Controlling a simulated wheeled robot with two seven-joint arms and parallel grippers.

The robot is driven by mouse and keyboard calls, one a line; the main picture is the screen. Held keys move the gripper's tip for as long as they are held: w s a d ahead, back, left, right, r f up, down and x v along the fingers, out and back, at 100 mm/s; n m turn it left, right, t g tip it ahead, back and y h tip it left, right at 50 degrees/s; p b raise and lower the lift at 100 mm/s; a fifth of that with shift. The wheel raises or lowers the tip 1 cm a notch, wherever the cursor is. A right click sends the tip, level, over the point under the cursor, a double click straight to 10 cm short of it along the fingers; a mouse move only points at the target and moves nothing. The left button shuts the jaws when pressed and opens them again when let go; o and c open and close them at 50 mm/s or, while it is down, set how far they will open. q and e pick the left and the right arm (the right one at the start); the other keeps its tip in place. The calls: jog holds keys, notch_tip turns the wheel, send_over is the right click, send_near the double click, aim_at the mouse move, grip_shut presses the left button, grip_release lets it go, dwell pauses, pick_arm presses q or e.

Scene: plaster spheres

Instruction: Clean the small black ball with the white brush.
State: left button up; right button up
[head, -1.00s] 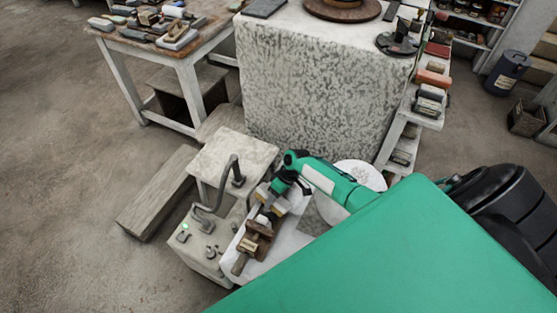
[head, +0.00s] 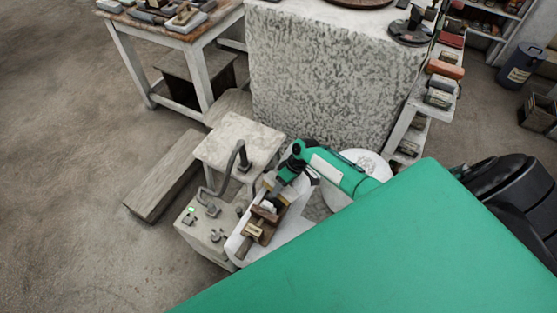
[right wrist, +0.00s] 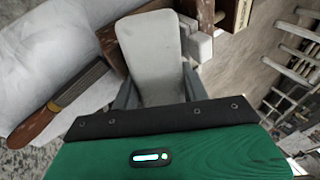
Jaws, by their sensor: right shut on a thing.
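My right gripper (head: 276,190) is low over the white surface beside the grey machine box. In the right wrist view my right gripper (right wrist: 158,92) is shut on a pale, rounded, block-like thing, which looks like the white brush (right wrist: 150,50). Its far end lies near brown wooden pieces; I cannot tell whether it touches them. I cannot make out the small black ball in either view. My left gripper is not in view.
A wooden-handled file (right wrist: 62,104) lies on white cloth or plaster. A brown wooden tool (head: 262,226) lies on the white surface. A grey box with a bent pipe (head: 212,232) stands left of it. A large speckled plaster block (head: 335,85) stands behind.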

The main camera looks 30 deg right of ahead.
aim_at(290, 190)
jog(key=shift+s+d+f+p, duration=0.2)
jog(key=shift+s+d, duration=0.05)
jog(key=shift+s, duration=0.55)
jog(key=shift+s+d+f+p, duration=0.2)
jog(key=shift+s, duration=0.55)
jog(key=shift+w+a+r+b, duration=0.15)
jog(key=shift+w+b, duration=0.15)
jog(key=shift+w, duration=0.2)
jog(key=shift+w+r, duration=0.25)
jog(key=shift+w, duration=0.1)
jog(key=shift+w+a, duration=0.1)
jog(key=shift+w, duration=0.5)
jog(key=shift+w+a+r+b, duration=0.1)
jog(key=shift+w+a+b, duration=0.1)
jog(key=shift+w+b, duration=0.15)
jog(key=shift+w+a+r, duration=0.1)
jog(key=shift+w+a, duration=0.1)
jog(key=shift+w, duration=0.45)
jog(key=shift+s+r, duration=0.15)
